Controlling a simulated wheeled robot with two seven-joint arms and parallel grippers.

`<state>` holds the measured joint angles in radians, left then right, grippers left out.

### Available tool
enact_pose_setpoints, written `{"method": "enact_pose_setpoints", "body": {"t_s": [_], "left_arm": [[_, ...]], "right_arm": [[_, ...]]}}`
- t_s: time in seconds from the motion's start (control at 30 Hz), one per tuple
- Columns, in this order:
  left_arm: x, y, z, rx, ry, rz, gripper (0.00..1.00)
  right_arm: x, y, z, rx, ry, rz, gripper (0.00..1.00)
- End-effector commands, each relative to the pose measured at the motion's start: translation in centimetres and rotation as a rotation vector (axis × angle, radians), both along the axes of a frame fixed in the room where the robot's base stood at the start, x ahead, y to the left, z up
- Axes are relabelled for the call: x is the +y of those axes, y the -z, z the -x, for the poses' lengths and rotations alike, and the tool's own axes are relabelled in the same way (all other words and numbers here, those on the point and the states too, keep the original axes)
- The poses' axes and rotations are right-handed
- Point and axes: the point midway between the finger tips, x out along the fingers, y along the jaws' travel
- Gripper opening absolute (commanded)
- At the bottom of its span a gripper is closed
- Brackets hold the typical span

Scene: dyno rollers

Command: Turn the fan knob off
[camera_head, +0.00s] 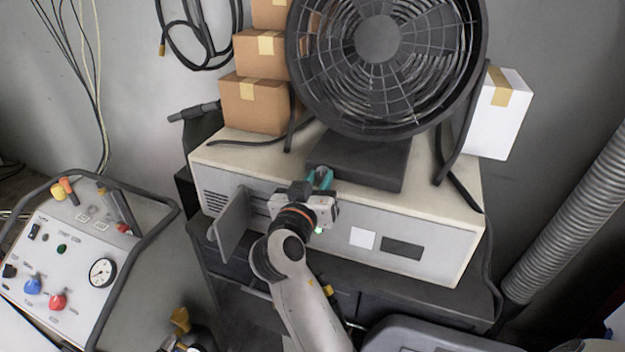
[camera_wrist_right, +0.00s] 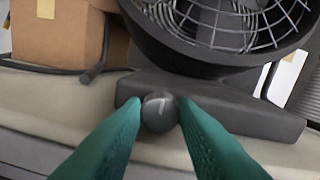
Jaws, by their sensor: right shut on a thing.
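The fan (camera_head: 377,60) stands on a dark base (camera_head: 370,160) on top of a cream cabinet. The fan knob (camera_wrist_right: 160,112) is a small dark round knob with a light line on its face, at the front of the fan base. My right gripper (camera_head: 321,178) reaches the front of the base, and its green fingertips are shut on the knob from both sides. In the head view the knob is hidden behind the fingers. My left gripper cannot be made out in the head view.
Cardboard boxes (camera_head: 254,102) are stacked left of the fan, and a white box (camera_head: 497,114) stands to its right. The cream cabinet (camera_head: 430,226) has an open flap (camera_head: 230,222) at its front left. A control panel (camera_head: 75,262) with knobs and a gauge stands at the left.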

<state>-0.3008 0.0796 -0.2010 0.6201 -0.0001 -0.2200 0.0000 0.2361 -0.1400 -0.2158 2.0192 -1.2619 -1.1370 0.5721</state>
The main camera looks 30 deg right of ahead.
Motion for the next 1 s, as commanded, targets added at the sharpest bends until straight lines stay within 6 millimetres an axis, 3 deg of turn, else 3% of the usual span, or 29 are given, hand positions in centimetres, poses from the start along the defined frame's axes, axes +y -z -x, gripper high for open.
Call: {"method": "enact_pose_setpoints", "body": {"t_s": [0.23,0.27,0.4,1.0], "left_arm": [[-0.05,-0.03,-0.09,-0.001,0.0,0.0,0.36],[-0.05,-0.03,-0.09,-0.001,0.0,0.0,0.36],[-0.04,-0.02,-0.1,-0.002,0.0,0.0,0.36],[-0.14,0.19,-0.25,-0.004,-0.001,0.002,0.36]], "right_arm": [[-0.23,-0.06,-0.02,0.002,0.004,0.006,0.04],[-0.24,-0.06,-0.02,0.002,0.004,0.006,0.28],[-0.19,-0.07,0.0,0.001,0.003,0.005,0.49],[-0.56,-0.05,-0.34,0.0,-0.002,0.003,0.49]]}}
